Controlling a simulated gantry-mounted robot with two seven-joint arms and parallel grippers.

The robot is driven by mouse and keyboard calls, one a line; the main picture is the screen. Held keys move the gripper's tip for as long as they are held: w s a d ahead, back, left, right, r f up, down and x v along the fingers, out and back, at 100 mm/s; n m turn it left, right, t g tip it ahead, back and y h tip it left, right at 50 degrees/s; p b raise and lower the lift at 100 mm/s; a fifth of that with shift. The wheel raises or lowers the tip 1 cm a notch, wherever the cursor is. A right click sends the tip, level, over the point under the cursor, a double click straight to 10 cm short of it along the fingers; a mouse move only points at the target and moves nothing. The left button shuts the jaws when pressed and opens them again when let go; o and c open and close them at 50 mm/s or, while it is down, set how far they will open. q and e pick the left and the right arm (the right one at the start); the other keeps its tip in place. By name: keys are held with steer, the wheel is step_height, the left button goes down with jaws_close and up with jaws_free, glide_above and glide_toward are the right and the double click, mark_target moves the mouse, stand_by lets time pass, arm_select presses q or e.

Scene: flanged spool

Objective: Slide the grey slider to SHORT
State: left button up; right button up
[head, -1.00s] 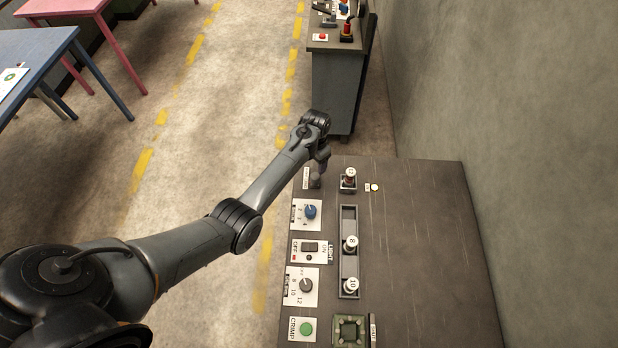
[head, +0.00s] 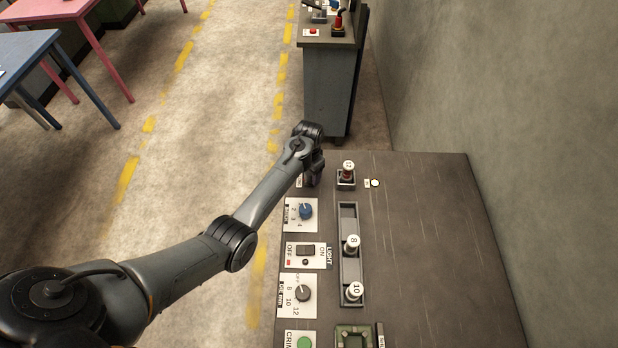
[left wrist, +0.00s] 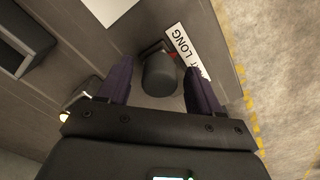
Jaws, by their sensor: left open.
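The grey slider's dark round knob (left wrist: 160,78) shows in the left wrist view, beside a white label (left wrist: 186,52) reading LONG. The rest of that label is hidden behind a finger, and I cannot see SHORT. My left gripper (left wrist: 158,68) is open, with one purple finger on each side of the knob; I cannot tell whether either touches it. In the head view my left gripper (head: 315,172) is at the far left corner of the console and hides the slider there. My right gripper is not in view.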

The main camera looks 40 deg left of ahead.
arm_select(q)
steer(key=shift+f, duration=0.25)
jaws_close()
steer(key=shift+a, duration=0.1)
